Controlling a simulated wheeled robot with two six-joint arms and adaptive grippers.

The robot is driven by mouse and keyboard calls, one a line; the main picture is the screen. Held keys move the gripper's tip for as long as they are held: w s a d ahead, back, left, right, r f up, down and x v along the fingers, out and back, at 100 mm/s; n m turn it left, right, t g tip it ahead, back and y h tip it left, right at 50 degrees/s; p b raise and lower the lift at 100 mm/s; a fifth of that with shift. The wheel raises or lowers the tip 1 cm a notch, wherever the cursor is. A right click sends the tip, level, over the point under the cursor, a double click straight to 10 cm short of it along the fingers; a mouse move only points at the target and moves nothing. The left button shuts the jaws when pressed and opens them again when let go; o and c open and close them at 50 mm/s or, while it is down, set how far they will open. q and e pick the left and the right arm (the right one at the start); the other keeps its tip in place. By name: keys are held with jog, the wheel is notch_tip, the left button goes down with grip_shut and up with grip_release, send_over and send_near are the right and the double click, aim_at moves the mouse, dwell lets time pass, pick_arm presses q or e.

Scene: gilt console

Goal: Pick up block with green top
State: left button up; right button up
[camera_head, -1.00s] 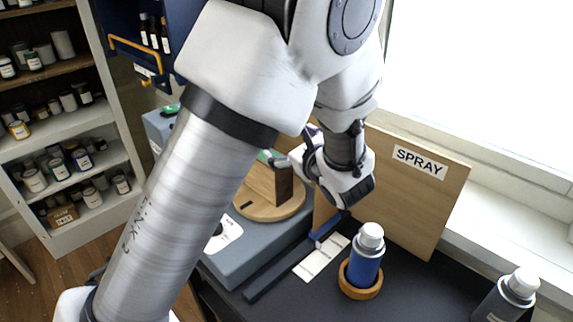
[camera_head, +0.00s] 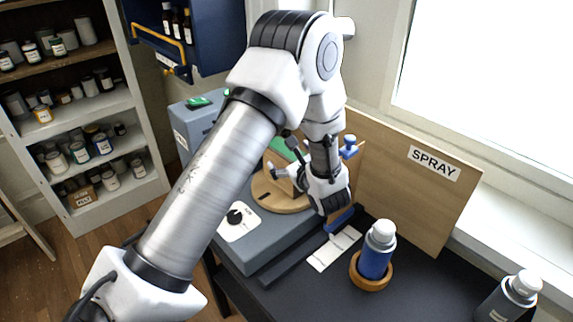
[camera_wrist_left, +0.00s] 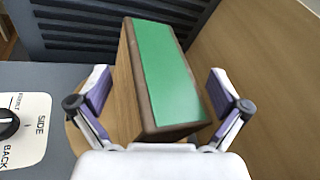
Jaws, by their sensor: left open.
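The wooden block with a green top (camera_wrist_left: 168,78) stands on the round wooden disc (camera_head: 270,197) of the grey-blue machine. In the head view the block's green top (camera_head: 284,149) shows partly behind my left arm. My left gripper (camera_head: 283,172) is open at the block. In the left wrist view my left gripper (camera_wrist_left: 160,88) has one finger on each side of the block, with a visible gap on the left and a smaller one on the right. My right gripper is not in view.
A blue spray can (camera_head: 378,249) stands in a wooden ring (camera_head: 371,282) to the right. A wooden SPRAY board (camera_head: 405,190) stands behind. A grey can (camera_head: 509,299) is at the far right. A dial plate (camera_head: 239,222) is on the machine.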

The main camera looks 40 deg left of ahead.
pick_arm(q)
jog(key=shift+s+d+r, duration=0.15)
jog(key=shift+s, duration=0.05)
jog(key=c, duration=1.9)
